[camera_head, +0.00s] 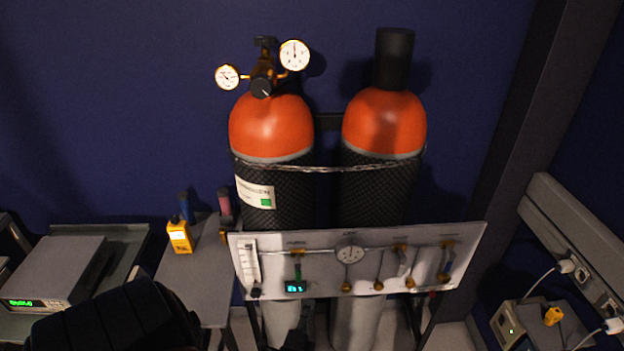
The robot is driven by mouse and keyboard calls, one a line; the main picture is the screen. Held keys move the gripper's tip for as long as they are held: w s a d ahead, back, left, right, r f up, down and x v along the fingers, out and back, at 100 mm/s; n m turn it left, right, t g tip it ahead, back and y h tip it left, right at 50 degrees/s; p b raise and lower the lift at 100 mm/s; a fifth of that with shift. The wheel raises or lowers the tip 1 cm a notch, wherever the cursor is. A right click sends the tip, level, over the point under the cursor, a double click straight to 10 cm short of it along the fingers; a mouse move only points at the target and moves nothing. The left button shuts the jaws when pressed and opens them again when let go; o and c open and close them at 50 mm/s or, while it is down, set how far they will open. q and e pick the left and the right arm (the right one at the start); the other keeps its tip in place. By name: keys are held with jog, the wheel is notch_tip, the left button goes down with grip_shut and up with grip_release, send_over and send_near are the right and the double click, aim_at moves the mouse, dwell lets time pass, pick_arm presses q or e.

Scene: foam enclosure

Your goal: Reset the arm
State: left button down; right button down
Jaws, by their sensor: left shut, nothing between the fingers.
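My left arm (112,318) shows as a large black padded shape at the bottom left. It covers part of the grey bench and the corner of the instrument there. My left gripper (300,332) is a small dark shape at the bottom edge, low in front of the left cylinder (272,130) and below the gauge panel (370,268). It is shut and empty. Its outline is hard to make out against the dark background. My right gripper is not in view.
A second cylinder (384,125), orange-topped like the first, stands beside it behind a chain (330,168). A yellow handheld meter (180,236) stands on a grey table (198,278). A bench instrument (55,272) is at left. A power box (508,328) and wall socket rail (575,240) are at right.

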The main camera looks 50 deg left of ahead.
pick_arm(q)
jog(key=shift+s+d, duration=0.15)
jog(key=shift+s, duration=0.2)
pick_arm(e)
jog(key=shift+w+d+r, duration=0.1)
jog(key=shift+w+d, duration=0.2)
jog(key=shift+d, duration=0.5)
